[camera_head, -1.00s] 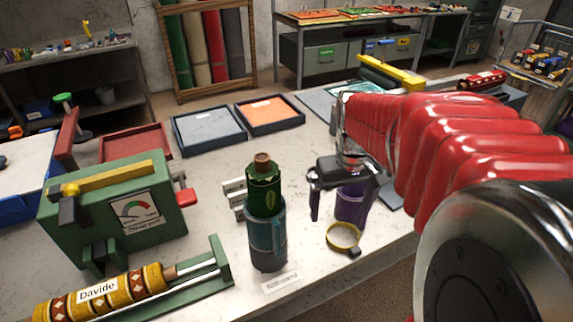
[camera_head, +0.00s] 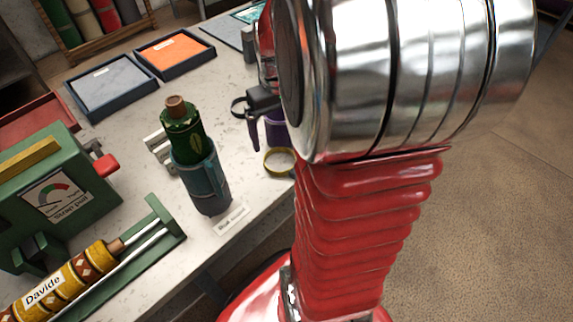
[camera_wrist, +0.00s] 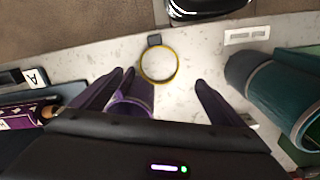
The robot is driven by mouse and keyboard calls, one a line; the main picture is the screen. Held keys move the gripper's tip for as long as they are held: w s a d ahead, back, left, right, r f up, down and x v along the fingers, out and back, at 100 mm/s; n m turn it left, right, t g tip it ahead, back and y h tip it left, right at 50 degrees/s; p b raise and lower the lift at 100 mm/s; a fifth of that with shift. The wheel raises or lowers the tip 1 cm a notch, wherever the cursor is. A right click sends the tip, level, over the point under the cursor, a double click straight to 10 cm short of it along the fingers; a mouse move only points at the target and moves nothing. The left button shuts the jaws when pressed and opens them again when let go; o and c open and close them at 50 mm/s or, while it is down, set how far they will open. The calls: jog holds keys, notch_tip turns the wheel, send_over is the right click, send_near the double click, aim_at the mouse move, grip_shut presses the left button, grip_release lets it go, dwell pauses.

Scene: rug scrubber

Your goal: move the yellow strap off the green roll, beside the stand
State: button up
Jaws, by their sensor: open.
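The yellow strap (camera_head: 279,162) is a ring with a dark buckle. It lies flat on the pale bench near its front edge, apart from the green roll. The green roll (camera_head: 182,132) stands upright in a teal stand (camera_head: 203,182), left of the strap. In the wrist view the strap (camera_wrist: 178,66) lies just past my fingertips, and the teal stand (camera_wrist: 270,85) is at the right. My gripper (camera_wrist: 165,78) is open and empty above the bench. In the head view my arm hides part of my gripper (camera_head: 247,122).
A purple cylinder (camera_head: 275,130) stands beside the strap, under my gripper. A white label (camera_head: 231,218) lies before the teal stand. A green gauge box (camera_head: 60,190) and a yellow patterned roll (camera_head: 75,275) are at the left. Trays (camera_head: 175,55) sit behind.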

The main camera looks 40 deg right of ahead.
send_over(281, 165)
jog(key=shift+a+f, duration=0.1)
jog(key=shift+f, duration=2.5)
jog(key=shift+f, duration=2.6)
jog(key=c, duration=1.2)
jog(key=shift+r, duration=0.1)
notch_tip(281, 165, up, 18)
